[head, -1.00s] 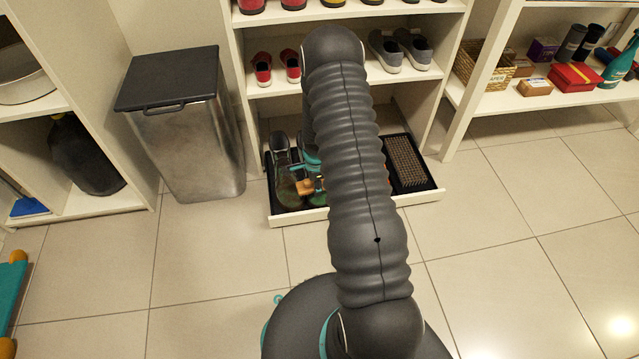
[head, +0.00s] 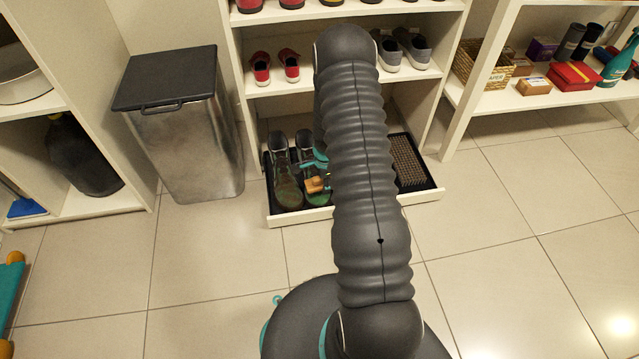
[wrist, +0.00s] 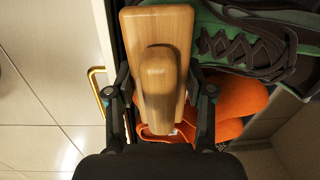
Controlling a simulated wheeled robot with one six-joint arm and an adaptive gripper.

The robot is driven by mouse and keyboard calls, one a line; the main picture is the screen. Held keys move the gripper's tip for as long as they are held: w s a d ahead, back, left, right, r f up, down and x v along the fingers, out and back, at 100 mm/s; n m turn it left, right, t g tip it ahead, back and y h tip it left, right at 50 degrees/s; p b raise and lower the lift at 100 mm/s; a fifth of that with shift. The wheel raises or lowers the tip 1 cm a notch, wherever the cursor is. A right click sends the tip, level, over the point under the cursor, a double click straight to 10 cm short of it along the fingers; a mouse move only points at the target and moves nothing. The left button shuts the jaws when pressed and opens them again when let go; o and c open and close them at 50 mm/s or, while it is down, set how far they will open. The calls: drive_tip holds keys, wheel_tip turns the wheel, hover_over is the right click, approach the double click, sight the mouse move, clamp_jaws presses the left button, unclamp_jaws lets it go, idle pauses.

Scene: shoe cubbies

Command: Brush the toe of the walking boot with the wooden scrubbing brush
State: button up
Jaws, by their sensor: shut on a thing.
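The wooden scrubbing brush (wrist: 133,28) is held in my gripper (wrist: 158,92), whose fingers close on its raised wooden handle from both sides. In the head view the brush (head: 315,185) is a small light-brown block over the toe end of the right walking boot (head: 305,150). The green and brown boot also shows in the wrist view (wrist: 250,42), running right from under the brush. The bristles are hidden, so I cannot tell whether they touch the toe. The left boot (head: 287,190) stands beside it. My arm hides part of the area.
The boots stand in a low tray (head: 290,218) with a white front lip. An orange item (wrist: 238,100) lies close beside the boot. A bristly mat (head: 408,160) is at the tray's right. A metal bin (head: 190,140) stands left; the floor in front is clear.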

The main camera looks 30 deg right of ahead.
sight(314, 185)
drive_tip(key=shift+d, duration=0.55)
drive_tip(key=shift+w+a, duration=0.15)
drive_tip(key=shift+a, duration=1.1)
drive_tip(key=shift+w+a+f, duration=0.1)
drive_tip(key=shift+w+a, duration=0.1)
drive_tip(key=shift+a, duration=0.95)
drive_tip(key=shift+s+d, duration=0.25)
drive_tip(key=shift+d, duration=1)
drive_tip(key=shift+s+d+b, duration=0.15)
drive_tip(key=shift+d+b, duration=0.35)
drive_tip(key=shift+d, duration=0.65)
drive_tip(key=shift+w+a, duration=0.2)
drive_tip(key=shift+a, duration=0.95)
drive_tip(key=shift+w+a, duration=0.2)
drive_tip(key=shift+a, duration=1.05)
drive_tip(key=shift+d, duration=0.2)
